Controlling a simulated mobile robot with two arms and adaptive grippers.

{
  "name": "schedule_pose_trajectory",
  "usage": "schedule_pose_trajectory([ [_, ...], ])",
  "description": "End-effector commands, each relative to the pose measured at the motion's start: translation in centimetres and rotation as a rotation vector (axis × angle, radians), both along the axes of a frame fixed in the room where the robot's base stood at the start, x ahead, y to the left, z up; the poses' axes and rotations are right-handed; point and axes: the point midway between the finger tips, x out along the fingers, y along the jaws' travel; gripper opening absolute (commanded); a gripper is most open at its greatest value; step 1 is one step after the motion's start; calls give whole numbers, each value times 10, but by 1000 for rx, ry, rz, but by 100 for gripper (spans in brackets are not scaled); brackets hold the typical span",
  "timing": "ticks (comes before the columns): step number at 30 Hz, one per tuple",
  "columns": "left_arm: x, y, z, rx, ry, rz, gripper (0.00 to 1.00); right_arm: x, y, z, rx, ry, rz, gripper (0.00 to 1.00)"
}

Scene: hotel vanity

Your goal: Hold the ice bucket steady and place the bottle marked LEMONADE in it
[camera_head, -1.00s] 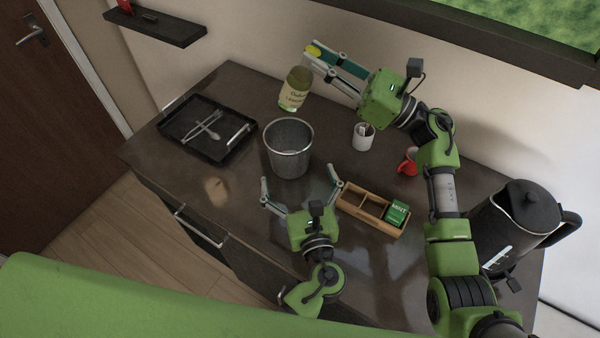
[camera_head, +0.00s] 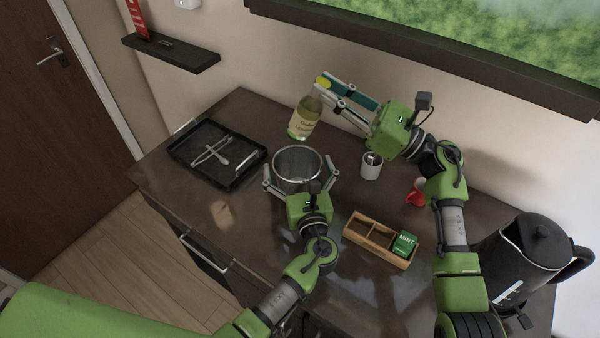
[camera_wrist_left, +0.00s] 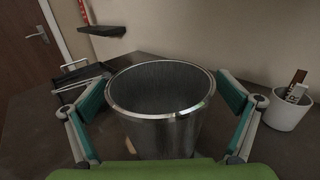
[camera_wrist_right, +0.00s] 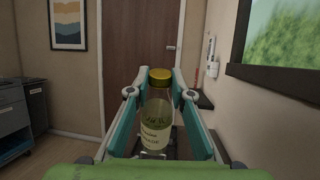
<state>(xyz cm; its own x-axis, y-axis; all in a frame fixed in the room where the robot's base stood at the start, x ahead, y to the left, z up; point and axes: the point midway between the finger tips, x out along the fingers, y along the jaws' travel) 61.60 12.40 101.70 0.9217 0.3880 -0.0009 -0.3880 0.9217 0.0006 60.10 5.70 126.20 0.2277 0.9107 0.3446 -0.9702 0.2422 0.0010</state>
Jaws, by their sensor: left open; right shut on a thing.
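The ice bucket (camera_head: 297,163) is a grey metal pail standing upright on the dark counter. My left gripper (camera_head: 300,184) is open with a finger on each side of it, and the bucket also fills the middle of the left wrist view (camera_wrist_left: 160,125). I cannot tell whether the fingers touch it. The bottle (camera_head: 305,120) has a yellow cap, pale yellow-green contents and a cream label. My right gripper (camera_head: 322,92) is shut on the bottle near its top, behind the bucket; the right wrist view shows the bottle upright (camera_wrist_right: 156,120). Its label is only partly readable.
A black tray (camera_head: 250,172) with tongs lies left of the bucket. The front left counter is clear.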

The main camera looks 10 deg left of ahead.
Motion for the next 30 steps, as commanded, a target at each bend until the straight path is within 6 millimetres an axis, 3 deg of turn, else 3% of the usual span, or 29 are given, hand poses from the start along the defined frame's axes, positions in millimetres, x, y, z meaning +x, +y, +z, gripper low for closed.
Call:
schedule_pose_trajectory([
  [8, 2, 1, 0, 0, 0, 0, 100, 0, 0, 2, 3, -2, 1, 0],
  [14, 2, 1, 0, 0, 0, 0, 53, 0, 0, 2, 3, -2, 1, 0],
  [15, 2, 1, 0, 0, 0, 0, 51, 0, 0, 2, 3, -2, 1, 0],
  [20, 2, 1, 0, 0, 0, 0, 51, 0, 0, -1, 3, -1, 0, 0],
  [30, 2, 1, 0, 0, 0, 0, 51, 0, 0, -24, 2, 0, 0, 0],
])
